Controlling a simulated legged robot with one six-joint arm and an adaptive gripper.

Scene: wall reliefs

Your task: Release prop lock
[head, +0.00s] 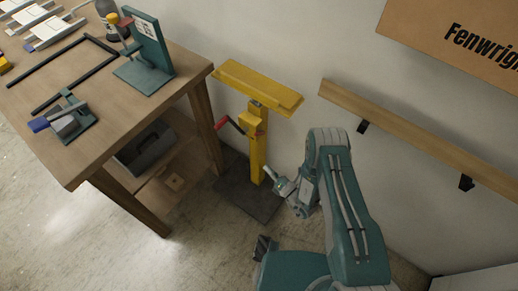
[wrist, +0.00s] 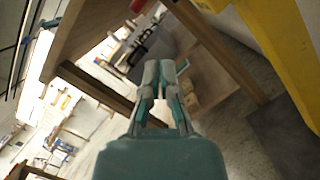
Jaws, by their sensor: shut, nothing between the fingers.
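A yellow prop stand (head: 256,140) rises from a dark base plate (head: 250,190) between the workbench and the wall. Its flat yellow top (head: 258,86) is slightly tilted in the picture. A red lever (head: 230,124) sticks out from the left of its post. My gripper (head: 280,180) is low, right of the post and below the lever in the head view, apart from the lever. In the wrist view my gripper (wrist: 159,66) has its fingers close together with nothing held. The yellow post (wrist: 284,40) fills the upper right there, and a small red piece (wrist: 138,5) shows at the top edge.
A wooden workbench (head: 95,110) stands at the left, with a teal stand (head: 147,55) and a clamp (head: 68,120) on it. A grey toolbox (head: 146,145) lies on its lower shelf. A wooden rail (head: 420,140) runs along the wall at right. Floor in front is clear.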

